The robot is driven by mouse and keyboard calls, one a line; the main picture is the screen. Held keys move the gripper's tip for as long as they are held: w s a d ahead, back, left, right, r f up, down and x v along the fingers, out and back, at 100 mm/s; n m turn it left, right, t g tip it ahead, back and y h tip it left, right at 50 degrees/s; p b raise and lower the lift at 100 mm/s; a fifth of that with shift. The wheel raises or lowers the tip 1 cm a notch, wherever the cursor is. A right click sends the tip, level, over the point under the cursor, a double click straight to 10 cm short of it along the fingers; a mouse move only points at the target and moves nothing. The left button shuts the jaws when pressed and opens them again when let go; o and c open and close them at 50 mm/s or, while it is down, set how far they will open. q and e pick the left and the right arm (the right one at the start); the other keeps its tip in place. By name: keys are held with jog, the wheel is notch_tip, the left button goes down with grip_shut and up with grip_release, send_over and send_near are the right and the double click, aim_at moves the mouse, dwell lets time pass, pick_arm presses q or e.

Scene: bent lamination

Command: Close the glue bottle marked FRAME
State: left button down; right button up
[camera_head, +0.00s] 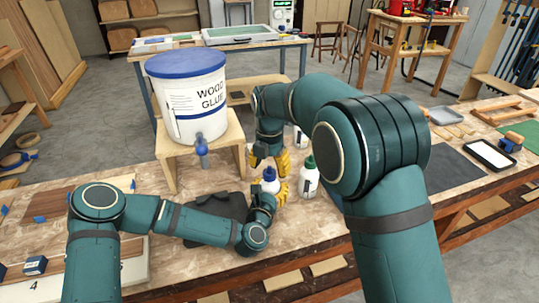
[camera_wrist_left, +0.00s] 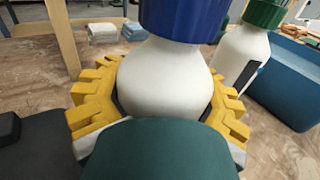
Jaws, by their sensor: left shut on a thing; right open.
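A white glue bottle (camera_head: 270,186) with a blue cap (camera_head: 270,173) stands upright near the middle of the bench. My left gripper (camera_wrist_left: 163,95) is shut around the bottle's white body (camera_wrist_left: 165,75), with yellow fingers on both sides. The blue cap (camera_wrist_left: 184,18) sits at the bottle's top, cut off by the upper picture edge. My right gripper (camera_head: 268,163) points down just above the cap, its yellow fingers apart. Whether they touch the cap, I cannot tell. No FRAME marking is legible on this bottle.
A green-capped bottle (camera_head: 308,180) stands close on the right. A large wood glue tub (camera_head: 189,105) with a tap rests on a wooden stand (camera_head: 237,140) behind left. A blue bin (camera_wrist_left: 290,85) is beyond the green-capped bottle. A dark mat (camera_head: 212,207) lies left.

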aim_at(273, 188)
jog(key=shift+f, duration=1.3)
grip_shut()
